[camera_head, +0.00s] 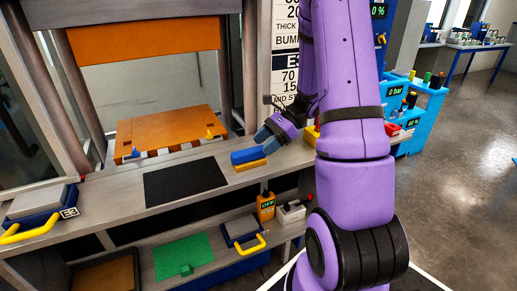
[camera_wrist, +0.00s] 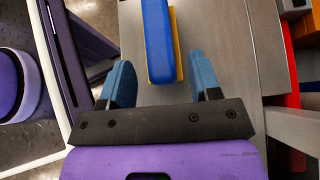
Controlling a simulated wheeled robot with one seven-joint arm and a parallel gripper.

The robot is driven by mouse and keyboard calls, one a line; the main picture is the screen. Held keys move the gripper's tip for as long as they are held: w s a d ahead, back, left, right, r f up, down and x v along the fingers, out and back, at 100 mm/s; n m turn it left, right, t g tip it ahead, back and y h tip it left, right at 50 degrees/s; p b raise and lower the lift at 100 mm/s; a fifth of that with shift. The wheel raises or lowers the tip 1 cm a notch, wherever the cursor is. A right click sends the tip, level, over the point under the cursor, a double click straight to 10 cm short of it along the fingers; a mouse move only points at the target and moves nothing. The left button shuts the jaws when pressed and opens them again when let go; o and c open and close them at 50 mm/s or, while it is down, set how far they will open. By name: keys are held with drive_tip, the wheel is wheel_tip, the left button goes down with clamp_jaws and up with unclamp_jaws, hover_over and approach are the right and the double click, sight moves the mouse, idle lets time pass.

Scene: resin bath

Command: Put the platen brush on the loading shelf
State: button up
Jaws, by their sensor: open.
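The platen brush, with a long blue back (camera_head: 249,155) and a yellow underside (camera_head: 250,165), lies on the grey shelf (camera_head: 120,204) in front of the press, right of a black mat. In the wrist view the brush (camera_wrist: 157,38) points away from me, its near end showing between my fingertips. My gripper (camera_head: 269,134) is open and empty, just right of the brush. Its two blue fingers also show in the wrist view (camera_wrist: 162,80), apart from the brush on both sides. How high they are above the shelf I cannot tell.
The black mat (camera_head: 185,182) is bare. An orange platen (camera_head: 168,130) stands behind it. A lower shelf holds a green mat (camera_head: 183,257), a yellow-handled blue item (camera_head: 240,231) and an orange box (camera_head: 266,207). Another yellow-handled item (camera_head: 38,212) sits at far left.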

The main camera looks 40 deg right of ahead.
drive_tip(key=v, duration=0.9)
drive_tip(key=s+a+r+n+g+h, duration=0.1)
drive_tip(key=s+a+r+n+h, duration=0.15)
drive_tip(key=a+r+n, duration=0.35)
drive_tip(key=s+a+r+n+g+h, duration=0.25)
drive_tip(key=a+r+n, duration=0.2)
drive_tip(key=a, duration=0.45)
drive_tip(key=s+a+r+n+t+h, duration=0.5)
drive_tip(key=s+a+r+n+t, duration=0.1)
drive_tip(key=s+n, duration=0.4)
drive_tip(key=shift+s+a+r+n+h, duration=0.35)
drive_tip(key=shift+a+r, duration=0.45)
drive_tip(key=shift+a, duration=0.35)
